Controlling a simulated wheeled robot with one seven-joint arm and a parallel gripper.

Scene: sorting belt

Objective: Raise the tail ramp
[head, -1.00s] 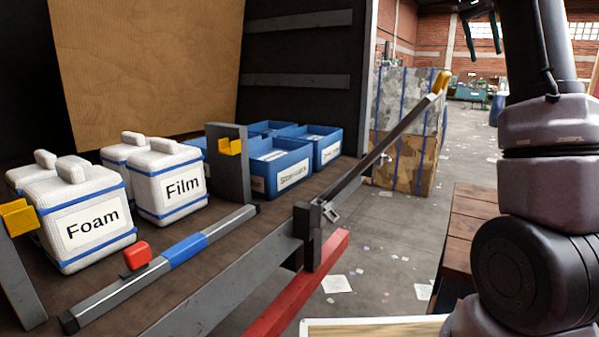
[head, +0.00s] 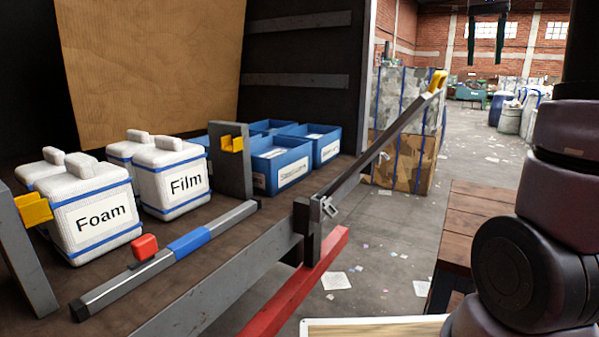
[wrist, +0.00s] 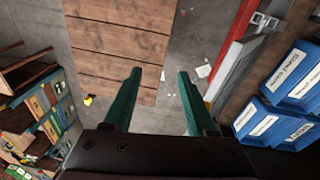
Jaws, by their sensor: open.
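A long grey lever (head: 385,140) with a yellow grip (head: 437,81) slopes up to the right from a dark bracket (head: 307,232) at the truck bed's edge. A red beam (head: 300,283) runs below the bracket. I cannot tell for sure which part is the tail ramp. My gripper (head: 487,58) hangs high at the top right, apart from the lever. In the wrist view my gripper (wrist: 158,72) has its two green fingers apart with nothing between them.
White boxes labelled Foam (head: 97,218) and Film (head: 183,187) and several blue bins (head: 280,172) stand on the bed. A wooden slatted surface (head: 478,222) stands at right. Bales (head: 403,160) stand behind the lever.

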